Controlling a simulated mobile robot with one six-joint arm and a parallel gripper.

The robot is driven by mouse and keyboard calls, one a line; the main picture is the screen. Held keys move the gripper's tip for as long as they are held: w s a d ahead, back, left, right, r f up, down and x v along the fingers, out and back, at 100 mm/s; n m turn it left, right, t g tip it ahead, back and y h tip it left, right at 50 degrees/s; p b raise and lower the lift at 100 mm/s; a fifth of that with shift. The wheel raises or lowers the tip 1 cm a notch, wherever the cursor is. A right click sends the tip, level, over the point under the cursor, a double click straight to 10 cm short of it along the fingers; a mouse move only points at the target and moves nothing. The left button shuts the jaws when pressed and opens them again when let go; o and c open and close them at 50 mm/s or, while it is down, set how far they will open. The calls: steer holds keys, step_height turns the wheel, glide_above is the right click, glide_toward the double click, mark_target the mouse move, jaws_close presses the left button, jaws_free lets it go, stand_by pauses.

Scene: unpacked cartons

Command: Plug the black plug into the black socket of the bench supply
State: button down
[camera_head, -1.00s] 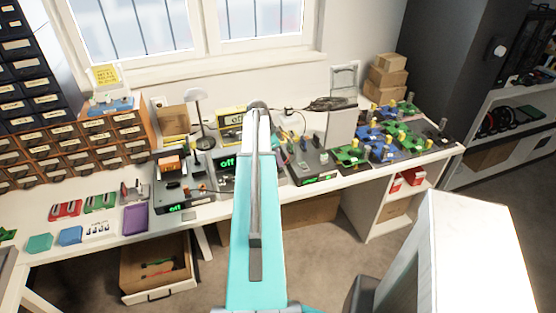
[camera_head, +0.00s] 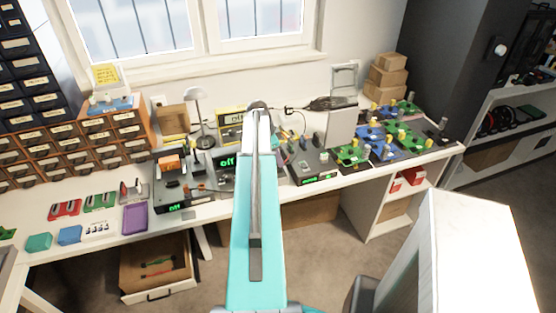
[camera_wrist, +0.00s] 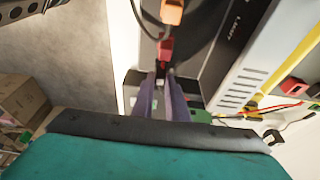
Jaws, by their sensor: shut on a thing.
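My gripper (camera_wrist: 162,88) shows in the wrist view with its two purplish fingers close together. It is shut on a small dark piece, which looks like the black plug (camera_wrist: 161,70); the fingers hide most of it. A red connector (camera_wrist: 166,48) sits just beyond the fingertips, and an orange one (camera_wrist: 171,12) is farther up. They are beside a dark lettered panel (camera_wrist: 216,45), which may be the bench supply. In the head view, my arm partly covers a device with a green "off" display (camera_head: 227,162). The black socket cannot be made out, nor whether the plug touches it.
Another dark device (camera_head: 312,163) with a green display stands right of my arm, before a pale upright panel (camera_head: 341,123). Several green and blue boards crowd the bench's right end. In the wrist view, red and yellow leads (camera_wrist: 270,108) lie at right.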

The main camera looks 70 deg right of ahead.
steer(key=c, duration=1.7)
jaws_free()
steer(key=shift+o, duration=0.2)
steer(key=shift+r, duration=0.15)
steer(key=b+v, duration=0.3)
steer(key=v, duration=1)
steer(key=shift+r, duration=0.25)
steer(key=shift+w, duration=0.1)
